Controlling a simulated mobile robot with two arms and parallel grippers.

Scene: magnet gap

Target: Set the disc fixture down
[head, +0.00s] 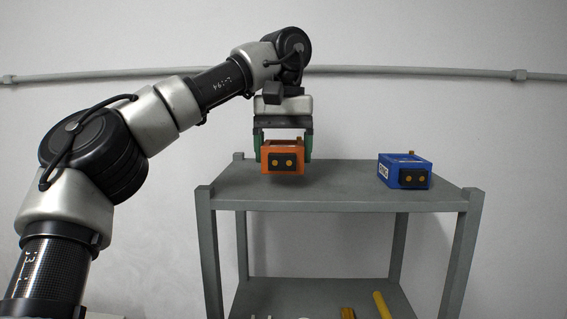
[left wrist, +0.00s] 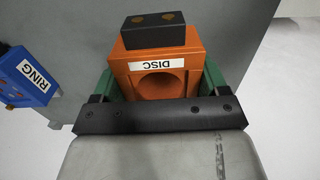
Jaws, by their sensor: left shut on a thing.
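The disc fixture (head: 283,158) is an orange block with a black front piece bearing two yellow dots. In the left wrist view the orange block (left wrist: 190,62) shows a "DISC" label and a round recess. My left gripper (head: 283,150) is shut on it, with green fingers on both its sides. The fixture is over the left part of the grey shelf top (head: 330,190); whether it touches the surface I cannot tell. My right gripper is not in view.
A blue fixture (head: 404,171), labelled "RING" in the left wrist view (left wrist: 30,76), stands on the right part of the shelf top. The surface between the two fixtures is clear. A lower shelf (head: 290,300) holds some yellow items. A grey rail (head: 420,71) runs along the wall behind.

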